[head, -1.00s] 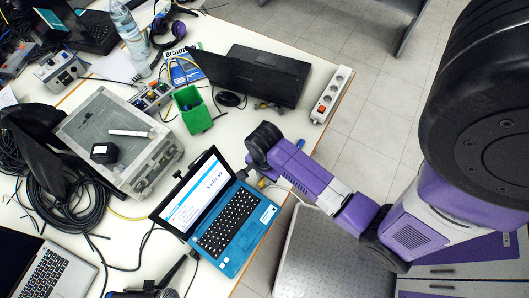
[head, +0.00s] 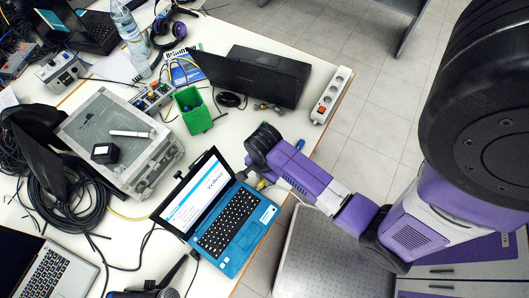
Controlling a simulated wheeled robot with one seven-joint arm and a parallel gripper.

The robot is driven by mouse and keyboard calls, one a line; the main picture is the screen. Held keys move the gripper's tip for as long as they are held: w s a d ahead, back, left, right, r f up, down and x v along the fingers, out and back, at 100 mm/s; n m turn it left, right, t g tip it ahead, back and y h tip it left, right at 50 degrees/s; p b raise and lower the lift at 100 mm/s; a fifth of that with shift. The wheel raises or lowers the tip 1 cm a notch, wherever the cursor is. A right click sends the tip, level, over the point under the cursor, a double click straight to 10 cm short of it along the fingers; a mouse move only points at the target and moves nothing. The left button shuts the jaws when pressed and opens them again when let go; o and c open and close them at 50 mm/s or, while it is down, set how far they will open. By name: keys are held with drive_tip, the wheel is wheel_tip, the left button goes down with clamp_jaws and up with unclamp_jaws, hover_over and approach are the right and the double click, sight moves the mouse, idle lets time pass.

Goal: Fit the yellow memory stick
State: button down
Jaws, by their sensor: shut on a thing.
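A blue laptop (head: 229,262) stands open near the table's front edge, its screen (head: 198,192) lit with a page of text. My gripper (head: 257,180) is low beside the laptop's right side, near its back corner, partly hidden under my purple arm. It is shut on the yellow memory stick (head: 261,185), of which only a small yellow patch shows. I cannot tell whether the stick touches the laptop or a port.
A green bin (head: 193,110), a black laptop (head: 254,76) and a white power strip (head: 332,95) stand further back. A grey case (head: 107,125) and coiled black cables (head: 65,190) lie to the left. A microphone (head: 168,292) is in front.

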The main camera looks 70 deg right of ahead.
drive_tip(key=shift+w+a, duration=0.3)
drive_tip(key=shift+a, duration=0.55)
drive_tip(key=c, duration=1.3)
unclamp_jaws()
wheel_tip(320, 180, up, 8)
drive_tip(key=shift+f+b, duration=0.1)
drive_tip(key=shift+b, duration=0.2)
